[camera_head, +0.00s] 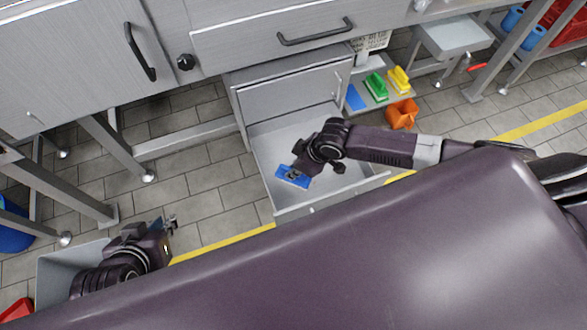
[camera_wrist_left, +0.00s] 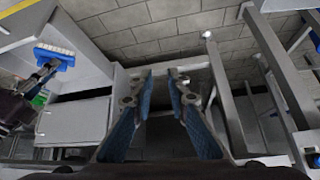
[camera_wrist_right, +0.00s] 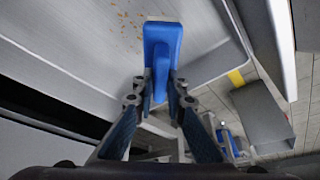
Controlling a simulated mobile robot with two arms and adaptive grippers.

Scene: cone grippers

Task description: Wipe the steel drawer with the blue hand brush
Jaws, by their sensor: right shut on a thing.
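The blue hand brush (camera_head: 293,177) is over the open steel drawer (camera_head: 262,146), near its left front part. My right gripper (camera_head: 300,170) is shut on the brush. In the right wrist view the brush (camera_wrist_right: 163,45) sticks out ahead between the fingertips (camera_wrist_right: 160,82), above the drawer's grey floor (camera_wrist_right: 70,30). Brown specks lie on that floor beside the brush. I cannot tell whether the bristles touch it. My left gripper (camera_head: 170,224) is away at the lower left. In the left wrist view its fingers (camera_wrist_left: 160,78) are apart with nothing between them.
Green (camera_head: 377,86) and yellow brushes (camera_head: 398,79) stand on a low shelf right of the drawer, beside an orange item (camera_head: 402,113). A grey bin (camera_head: 55,268) is near my left arm. Table legs (camera_head: 118,147) stand left of the drawer.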

